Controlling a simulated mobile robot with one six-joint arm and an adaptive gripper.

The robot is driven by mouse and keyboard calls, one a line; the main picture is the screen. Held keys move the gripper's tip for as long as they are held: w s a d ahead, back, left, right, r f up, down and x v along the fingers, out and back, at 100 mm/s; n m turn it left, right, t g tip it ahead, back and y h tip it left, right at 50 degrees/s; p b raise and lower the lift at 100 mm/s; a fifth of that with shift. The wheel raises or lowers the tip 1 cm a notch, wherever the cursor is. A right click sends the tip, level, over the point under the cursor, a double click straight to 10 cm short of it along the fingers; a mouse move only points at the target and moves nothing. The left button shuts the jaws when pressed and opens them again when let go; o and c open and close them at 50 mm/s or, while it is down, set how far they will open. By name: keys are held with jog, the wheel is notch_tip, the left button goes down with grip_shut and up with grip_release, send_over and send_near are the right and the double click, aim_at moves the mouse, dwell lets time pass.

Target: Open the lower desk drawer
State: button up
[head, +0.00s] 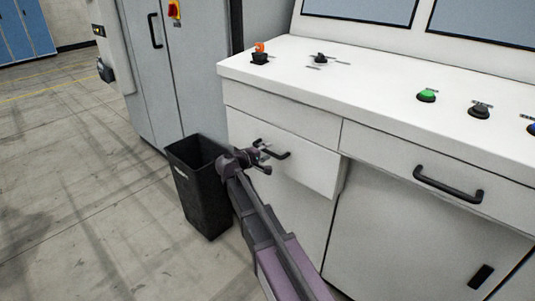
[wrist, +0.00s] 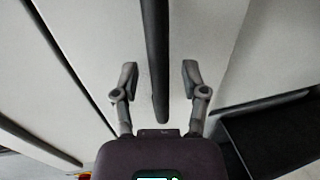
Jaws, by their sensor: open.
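The lower drawer (head: 310,171) is a white front at the desk's left side, below a plain upper panel. It stands out a little from the desk, with its right side edge showing. Its black bar handle (head: 284,155) is partly hidden behind my gripper (head: 262,160). In the wrist view, the handle (wrist: 157,60) runs down the middle of the picture, between the two fingers of my open gripper (wrist: 160,74). Gaps show on both sides of the bar, and neither finger appears to touch it.
A black bin (head: 203,195) stands on the floor left of the drawer, close to my arm. The desk top (head: 385,80) carries several buttons and knobs. Another black handle (head: 448,190) is on the right drawer. A grey cabinet (head: 185,75) stands behind the bin. The floor at left is clear.

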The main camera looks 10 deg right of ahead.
jog(key=shift+w+d, duration=0.15)
grip_shut()
dwell(0.4)
